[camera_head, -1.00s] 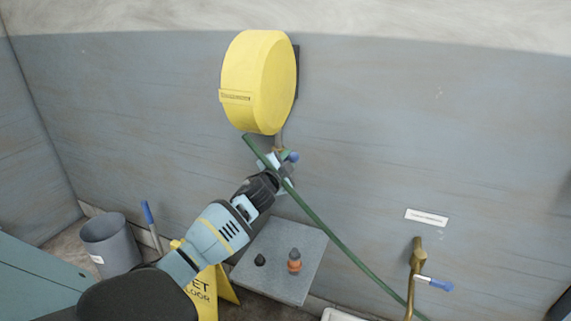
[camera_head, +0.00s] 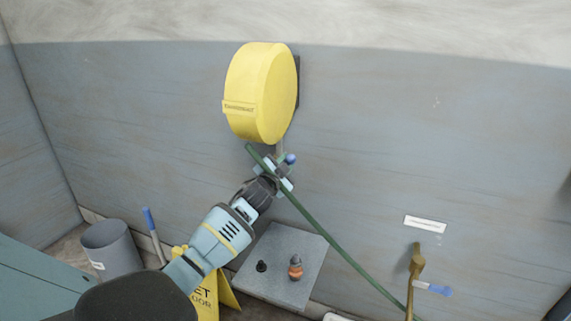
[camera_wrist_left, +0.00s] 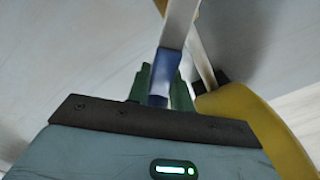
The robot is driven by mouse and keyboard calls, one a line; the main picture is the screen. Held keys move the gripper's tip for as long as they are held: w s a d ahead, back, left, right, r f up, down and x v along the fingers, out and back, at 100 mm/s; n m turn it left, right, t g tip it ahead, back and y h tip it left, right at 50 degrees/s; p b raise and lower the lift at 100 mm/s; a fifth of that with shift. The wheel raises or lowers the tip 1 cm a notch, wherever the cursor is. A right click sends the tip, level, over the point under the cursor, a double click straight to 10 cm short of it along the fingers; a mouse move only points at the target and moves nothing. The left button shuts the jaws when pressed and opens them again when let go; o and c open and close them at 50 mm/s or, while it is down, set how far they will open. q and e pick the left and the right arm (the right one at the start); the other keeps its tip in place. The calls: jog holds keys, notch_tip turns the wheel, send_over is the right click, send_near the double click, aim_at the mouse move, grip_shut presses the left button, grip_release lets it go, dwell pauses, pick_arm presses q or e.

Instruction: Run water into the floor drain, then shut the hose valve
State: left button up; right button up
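A yellow round reel (camera_head: 262,93) hangs on the wall. A valve with a blue-ended handle (camera_head: 291,158) sits just below it. My left gripper (camera_head: 274,176) reaches up to this spot. A green hose (camera_head: 335,245) crosses at the gripper and slants down right to a brass pipe fitting (camera_head: 416,268) with a blue-tipped lever (camera_head: 436,289). In the left wrist view, a blue sleeve on a metal bar (camera_wrist_left: 166,72) lies between green parts at the gripper's front. Whether the fingers are closed on it is unclear. No floor drain can be made out. My right gripper is out of view.
A grey bin (camera_head: 112,248), a blue-topped stick (camera_head: 152,230) and a yellow wet-floor sign (camera_head: 207,296) stand at lower left. A grey platform (camera_head: 285,255) below the gripper bears a small dark object (camera_head: 261,266) and an orange-and-dark one (camera_head: 295,267). A white label (camera_head: 425,224) is on the wall.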

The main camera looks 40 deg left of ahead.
pick_arm(q)
jog(key=o, duration=0.4)
jog(key=shift+o, duration=0.2)
jog(key=shift+s, duration=0.15)
jog(key=v, duration=0.7)
jog(key=shift+s, duration=0.25)
